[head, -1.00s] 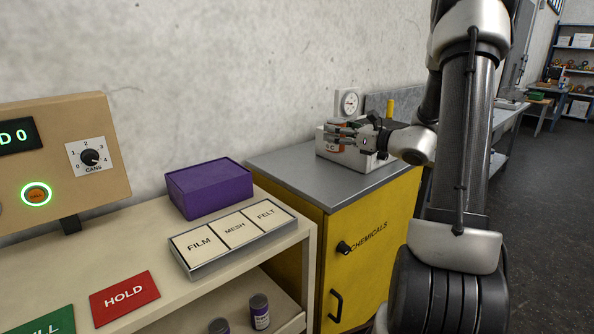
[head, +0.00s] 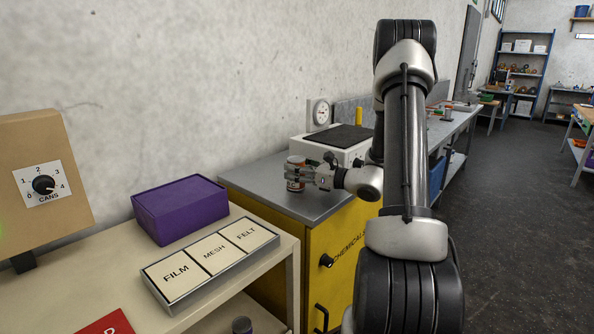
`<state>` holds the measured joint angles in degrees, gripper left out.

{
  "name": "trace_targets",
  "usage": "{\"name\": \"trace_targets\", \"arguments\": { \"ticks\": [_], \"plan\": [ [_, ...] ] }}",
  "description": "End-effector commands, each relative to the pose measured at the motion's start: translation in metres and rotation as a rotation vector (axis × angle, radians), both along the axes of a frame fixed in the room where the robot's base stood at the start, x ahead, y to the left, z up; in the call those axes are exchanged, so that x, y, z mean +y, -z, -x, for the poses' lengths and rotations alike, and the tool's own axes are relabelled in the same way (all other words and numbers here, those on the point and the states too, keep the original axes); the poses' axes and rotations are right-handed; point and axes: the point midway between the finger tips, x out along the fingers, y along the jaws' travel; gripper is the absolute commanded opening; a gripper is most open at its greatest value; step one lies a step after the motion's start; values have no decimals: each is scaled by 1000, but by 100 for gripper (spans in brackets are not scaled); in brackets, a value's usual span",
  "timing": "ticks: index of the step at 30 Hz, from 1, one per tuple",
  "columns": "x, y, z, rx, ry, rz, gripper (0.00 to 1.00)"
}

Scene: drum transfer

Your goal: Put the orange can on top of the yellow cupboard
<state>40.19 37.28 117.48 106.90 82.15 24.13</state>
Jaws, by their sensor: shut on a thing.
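The yellow cupboard (head: 290,262) stands right of the cream shelf unit and has a grey top (head: 243,182). My gripper (head: 298,177) is over the left part of that top, shut on the orange can (head: 296,186). The can is upright, with a pale lid and an orange side, and the fingers cover part of it. Its base appears at or just above the grey top; I cannot tell whether it touches.
A white box-like device (head: 322,149) with a dark top stands behind my gripper, near a round dial (head: 320,113) and a yellow cylinder (head: 359,117). A purple box (head: 180,208) and a label tray (head: 212,262) lie on the shelf unit. The cupboard top's front left is clear.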

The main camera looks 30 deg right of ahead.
Motion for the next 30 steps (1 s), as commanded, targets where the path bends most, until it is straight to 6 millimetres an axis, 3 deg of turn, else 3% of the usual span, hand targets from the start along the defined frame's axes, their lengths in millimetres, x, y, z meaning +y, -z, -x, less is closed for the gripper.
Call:
{"name": "trace_targets", "arguments": {
  "ticks": [11,12,15,26,30],
  "plan": [
    [0,5,0,-1,0,0,16],
    [0,5,0,-1,0,0,59],
    [0,4,0,-1,0,0,73],
    [0,1,0,-2,0,1,73],
    [-11,1,16,-1,4,-1,73]
  ]
}}
